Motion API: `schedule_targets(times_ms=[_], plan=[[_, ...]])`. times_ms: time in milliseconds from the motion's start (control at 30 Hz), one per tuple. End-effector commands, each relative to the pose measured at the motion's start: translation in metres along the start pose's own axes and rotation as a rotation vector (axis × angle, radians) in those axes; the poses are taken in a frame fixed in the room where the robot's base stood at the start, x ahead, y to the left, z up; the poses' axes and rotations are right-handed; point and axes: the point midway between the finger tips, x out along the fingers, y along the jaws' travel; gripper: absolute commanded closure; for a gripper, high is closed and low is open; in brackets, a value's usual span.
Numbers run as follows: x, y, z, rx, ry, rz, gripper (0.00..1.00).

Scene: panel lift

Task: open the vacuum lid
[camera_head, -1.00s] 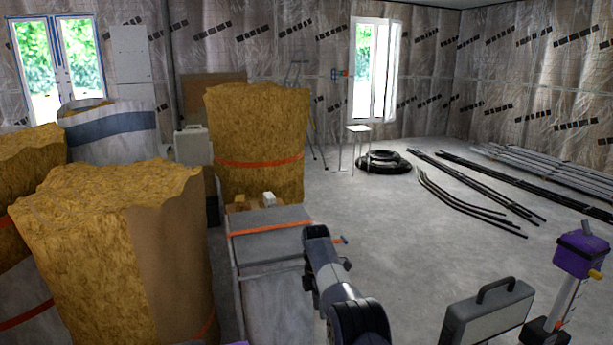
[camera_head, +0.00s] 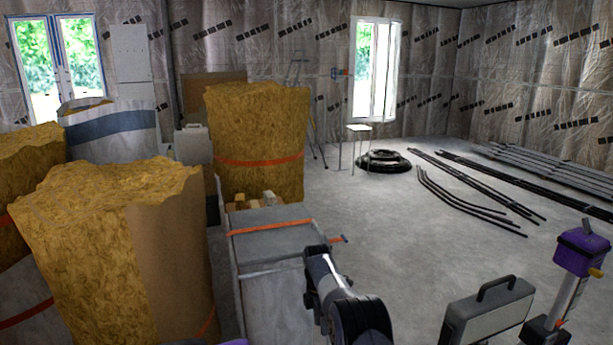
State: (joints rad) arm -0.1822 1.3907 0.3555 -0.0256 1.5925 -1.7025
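I cannot tell for certain which thing is the vacuum or its lid. A grey box (camera_head: 275,295) with a flat grey top (camera_head: 265,215) and an orange strap (camera_head: 270,227) stands at the lower middle; its top looks closed. My arm (camera_head: 335,290) reaches forward along this box's right side. My gripper cannot be made out; the end of the arm is hidden behind its own links.
Tall yellow insulation bundles (camera_head: 110,230) crowd the left, with another (camera_head: 255,150) behind the box. A grey case (camera_head: 487,312) and a purple-topped device (camera_head: 582,252) stand at lower right.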

Motion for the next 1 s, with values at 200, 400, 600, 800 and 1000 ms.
schedule_targets(times_ms=[200,400,600,800,1000], plan=[[-0.026,0.001,0.000,0.000,0.000,0.003,0.64],[-0.056,0.001,0.000,-0.001,0.000,0.002,0.64],[-0.082,-0.001,0.000,-0.001,0.000,-0.001,0.64],[-0.092,-0.001,0.000,-0.001,0.000,-0.002,0.64],[-0.099,-0.002,0.000,-0.001,0.000,-0.003,0.64]])
